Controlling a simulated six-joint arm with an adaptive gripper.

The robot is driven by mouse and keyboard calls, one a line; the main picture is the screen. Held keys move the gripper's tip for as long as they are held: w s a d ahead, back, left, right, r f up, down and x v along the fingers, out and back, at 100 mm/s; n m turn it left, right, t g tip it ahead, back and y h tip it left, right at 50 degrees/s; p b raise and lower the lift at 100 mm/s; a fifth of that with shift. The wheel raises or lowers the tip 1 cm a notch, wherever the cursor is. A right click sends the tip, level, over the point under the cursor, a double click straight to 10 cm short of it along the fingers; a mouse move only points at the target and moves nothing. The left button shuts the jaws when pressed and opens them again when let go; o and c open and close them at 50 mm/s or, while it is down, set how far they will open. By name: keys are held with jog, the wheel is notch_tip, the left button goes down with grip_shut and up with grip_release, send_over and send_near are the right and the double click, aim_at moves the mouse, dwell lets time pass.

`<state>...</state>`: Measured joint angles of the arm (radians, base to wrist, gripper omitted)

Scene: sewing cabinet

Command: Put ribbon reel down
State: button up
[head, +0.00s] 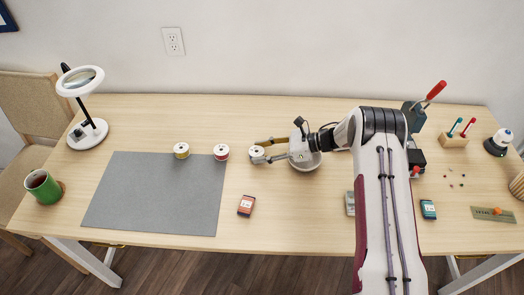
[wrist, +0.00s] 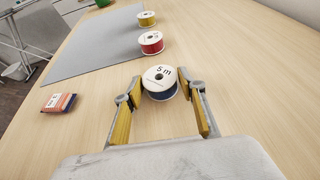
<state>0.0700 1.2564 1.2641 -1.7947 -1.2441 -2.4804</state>
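A blue ribbon reel with a white top marked "5 m" (wrist: 160,80) lies flat between the tips of my gripper (wrist: 164,86). A red reel (head: 221,152) stands at the mat's right edge and a yellow reel (head: 181,150) on the mat. Both also show ahead in the wrist view.
The grey mat (head: 150,200) is otherwise clear. A small orange and dark packet (head: 246,206) lies in front of the reels. A magnifier lamp (head: 90,130) and green mug (head: 42,186) stand at the left.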

jog(key=shift+o, duration=0.5)
jog(key=shift+r, duration=0.15)
jog(key=shift+d+r, duration=0.25)
jog(key=shift+d, duration=0.2)
jog(key=v, duration=1.1)
jog(key=shift+f, duration=0.1)
